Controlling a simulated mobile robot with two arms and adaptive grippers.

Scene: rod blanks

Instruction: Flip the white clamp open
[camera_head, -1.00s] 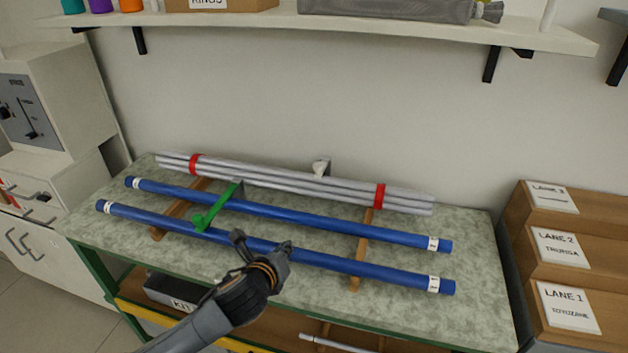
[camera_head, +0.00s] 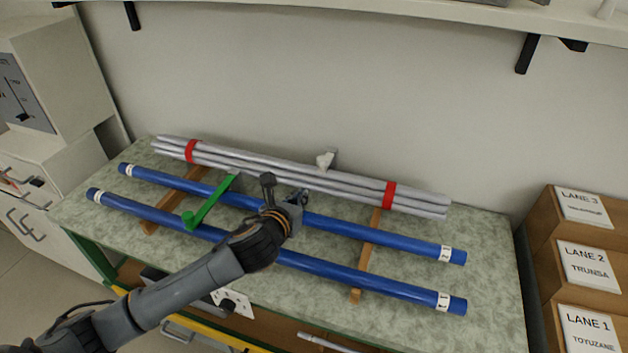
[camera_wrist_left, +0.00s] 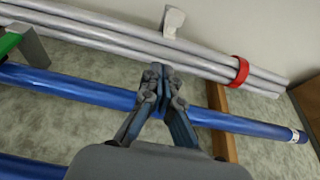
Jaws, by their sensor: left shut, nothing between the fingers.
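The white clamp (camera_head: 325,160) is at the back of the bench, behind the middle of the grey rod bundle. It also shows at the top of the left wrist view (camera_wrist_left: 173,22), past the grey rods. I cannot tell how far its lever is turned. My left gripper (camera_head: 288,190) is over the rear blue rod, short of the grey bundle and apart from the clamp. In the left wrist view its fingers (camera_wrist_left: 160,75) are together with nothing between them. A green clamp (camera_head: 209,203) lies across the blue rods to the left. My right gripper is not in view.
Grey rods (camera_head: 270,170) with red bands lie at the back of the bench. Two blue rods (camera_head: 390,236) rest on wooden supports (camera_head: 368,250) in front. A shelf (camera_head: 400,14) overhangs the wall. Lane boxes (camera_head: 580,245) stand at the right.

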